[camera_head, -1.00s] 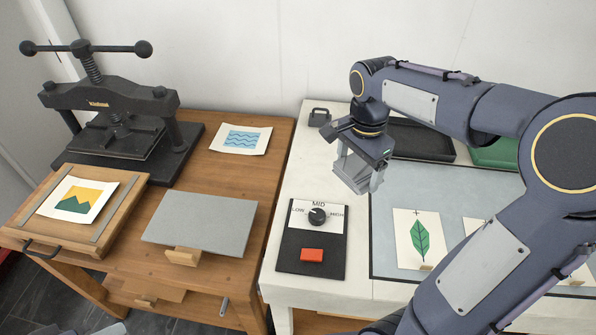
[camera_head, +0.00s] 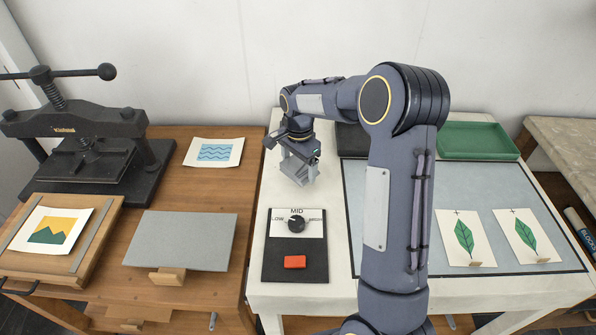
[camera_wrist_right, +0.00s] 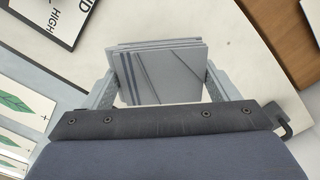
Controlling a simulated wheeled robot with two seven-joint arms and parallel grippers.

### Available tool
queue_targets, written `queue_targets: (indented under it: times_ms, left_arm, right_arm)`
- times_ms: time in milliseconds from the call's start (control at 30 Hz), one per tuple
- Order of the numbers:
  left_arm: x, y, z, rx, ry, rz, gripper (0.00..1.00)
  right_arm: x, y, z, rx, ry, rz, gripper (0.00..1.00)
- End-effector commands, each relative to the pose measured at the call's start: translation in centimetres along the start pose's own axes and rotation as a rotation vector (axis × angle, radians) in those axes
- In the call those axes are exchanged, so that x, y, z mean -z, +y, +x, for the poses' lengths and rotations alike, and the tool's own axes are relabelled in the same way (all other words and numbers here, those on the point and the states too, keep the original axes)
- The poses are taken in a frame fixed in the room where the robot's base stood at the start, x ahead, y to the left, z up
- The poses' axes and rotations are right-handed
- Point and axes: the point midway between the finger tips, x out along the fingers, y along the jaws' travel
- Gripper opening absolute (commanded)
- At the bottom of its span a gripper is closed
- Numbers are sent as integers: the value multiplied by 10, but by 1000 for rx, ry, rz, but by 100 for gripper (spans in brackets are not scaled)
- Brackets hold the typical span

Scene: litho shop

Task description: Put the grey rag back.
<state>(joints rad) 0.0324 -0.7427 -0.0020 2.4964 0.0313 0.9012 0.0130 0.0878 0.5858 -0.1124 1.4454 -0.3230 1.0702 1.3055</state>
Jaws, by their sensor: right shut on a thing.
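My right gripper (camera_head: 300,179) is over the white table, just behind the control panel. It is shut on the grey rag (camera_wrist_right: 160,72), which the right wrist view shows as a folded, layered square with darker stripes between the two fingers. In the head view the rag is hard to tell apart from the grey fingers. I cannot tell whether it touches the table top. My left gripper is not in view.
A control panel (camera_head: 275,265) with knob and red button (camera_head: 295,262) lies in front of the gripper. My right arm covers part of the grey mat (camera_head: 500,200) and a dark tray (camera_head: 352,140). A green tray (camera_head: 478,141) stands behind. Bare white table surrounds the gripper.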

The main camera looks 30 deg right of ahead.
Motion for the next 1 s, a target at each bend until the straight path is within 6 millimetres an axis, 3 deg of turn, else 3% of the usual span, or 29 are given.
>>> queue_targets:
  times_ms: [300, 667, 700, 800, 1000]
  left_arm:
    - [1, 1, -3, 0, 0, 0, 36]
    - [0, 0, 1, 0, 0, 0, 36]
    - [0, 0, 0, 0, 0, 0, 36]
    - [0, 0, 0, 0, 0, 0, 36]
    - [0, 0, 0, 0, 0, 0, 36]
  right_arm:
    - [2, -4, 36, -3, -1, 0, 60]
    - [1, -4, 41, -1, 0, 0, 60]
    - [1, -4, 40, -1, 0, 0, 84]
    - [1, -4, 40, -1, 0, 0, 97]
    - [2, -4, 40, -1, 0, 0, 100]
